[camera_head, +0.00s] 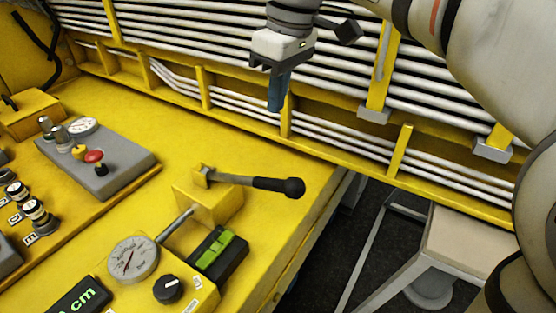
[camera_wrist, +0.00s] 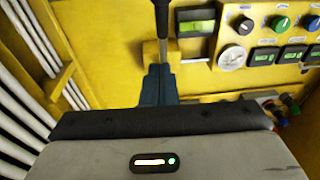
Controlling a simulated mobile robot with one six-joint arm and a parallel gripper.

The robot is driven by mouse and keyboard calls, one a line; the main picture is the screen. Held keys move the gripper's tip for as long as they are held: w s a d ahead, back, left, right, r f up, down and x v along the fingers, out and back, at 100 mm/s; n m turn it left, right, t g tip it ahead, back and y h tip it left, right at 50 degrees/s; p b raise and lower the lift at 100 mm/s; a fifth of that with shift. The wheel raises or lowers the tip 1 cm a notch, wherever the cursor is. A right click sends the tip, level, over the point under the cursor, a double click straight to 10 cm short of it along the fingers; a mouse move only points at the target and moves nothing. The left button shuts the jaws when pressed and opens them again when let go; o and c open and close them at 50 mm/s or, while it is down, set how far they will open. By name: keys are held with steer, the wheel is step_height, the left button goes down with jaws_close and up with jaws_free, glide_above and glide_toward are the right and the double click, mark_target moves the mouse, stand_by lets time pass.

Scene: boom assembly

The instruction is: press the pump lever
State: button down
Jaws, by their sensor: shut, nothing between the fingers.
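The pump lever (camera_head: 247,182) has a grey rod and a black grip with a round knob. It juts to the right from a yellow block (camera_head: 205,205) on the yellow bench in the head view. In the wrist view the lever (camera_wrist: 162,22) comes down from the top edge, above my fingertips. My gripper (camera_head: 276,104) hangs above and behind the lever, apart from it, with its blue fingers shut and empty, pointing down. The shut fingers also show in the wrist view (camera_wrist: 158,82).
A pressure gauge (camera_head: 132,258), a black knob (camera_head: 168,289) and a green switch (camera_head: 216,250) sit in front of the lever. A grey panel with a red knob (camera_head: 94,156) is at left. White pipes (camera_head: 345,137) line the back. A stool (camera_head: 462,240) stands at right.

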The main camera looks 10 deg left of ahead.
steer(key=shift+w+f, duration=0.1)
glide_above(271, 179)
steer(key=w, duration=0.1)
step_height(271, 179, down, 10)
steer(key=shift+w+a+r, duration=0.1)
steer(key=shift+a+r, duration=0.05)
steer(key=shift+r, duration=0.1)
steer(key=shift+s+d+f, duration=0.15)
steer(key=shift+s+f, duration=0.05)
steer(key=shift+f, duration=0.45)
steer(key=shift+s+d+f, duration=0.1)
steer(key=shift+s+f, duration=0.05)
steer(key=shift+f, duration=0.55)
steer(key=shift+s+d+f, duration=0.15)
steer(key=shift+s+f, duration=0.05)
steer(key=shift+f, duration=0.45)
